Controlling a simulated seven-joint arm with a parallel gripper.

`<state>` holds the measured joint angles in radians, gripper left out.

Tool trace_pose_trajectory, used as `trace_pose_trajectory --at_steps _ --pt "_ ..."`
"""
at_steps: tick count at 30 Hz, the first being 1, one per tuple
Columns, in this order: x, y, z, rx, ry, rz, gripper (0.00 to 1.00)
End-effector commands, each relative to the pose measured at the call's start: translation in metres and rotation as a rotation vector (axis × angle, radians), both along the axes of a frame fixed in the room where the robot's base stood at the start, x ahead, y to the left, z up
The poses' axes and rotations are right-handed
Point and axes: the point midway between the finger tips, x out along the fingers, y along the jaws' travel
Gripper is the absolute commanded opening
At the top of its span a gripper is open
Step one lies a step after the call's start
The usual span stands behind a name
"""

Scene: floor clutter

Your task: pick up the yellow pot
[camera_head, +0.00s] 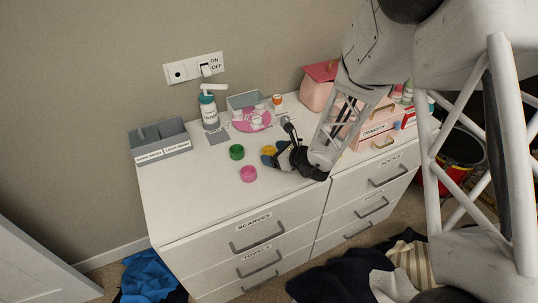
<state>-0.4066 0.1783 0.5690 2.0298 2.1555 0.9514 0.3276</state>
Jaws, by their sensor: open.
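The yellow pot (268,150) is a small round piece on the white dresser top, partly hidden by my gripper. My gripper (274,157) is open, low over the dresser top and right at the yellow pot. Its dark fingers overlap the pot in this view. I cannot tell whether they touch it or stand around it. A green pot (237,152) and a pink pot (248,174) of similar size stand to the left of the gripper, apart from it.
Behind stand a grey divided box (160,143), a teal pump bottle (208,112), a pink plate (251,121) with small items, and an orange-labelled jar (277,102). Pink boxes (372,124) stand to the right. The dresser's front left top is clear. Clothes (150,277) lie on the floor.

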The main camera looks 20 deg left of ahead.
Motion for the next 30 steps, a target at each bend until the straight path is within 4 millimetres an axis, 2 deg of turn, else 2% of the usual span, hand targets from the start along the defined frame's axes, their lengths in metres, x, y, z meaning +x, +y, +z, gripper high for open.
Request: trace_pose_trajectory --at_steps 6,23,24,30 --pt "0.0039 0.0123 -0.0056 -0.001 0.000 0.001 0.78" --pt "0.0043 0.0129 -0.0058 0.000 0.000 0.001 0.78" --pt "0.0043 0.0129 -0.0058 0.000 0.000 0.001 0.76" --pt "0.0043 0.0128 -0.0058 0.000 0.000 0.001 0.46"
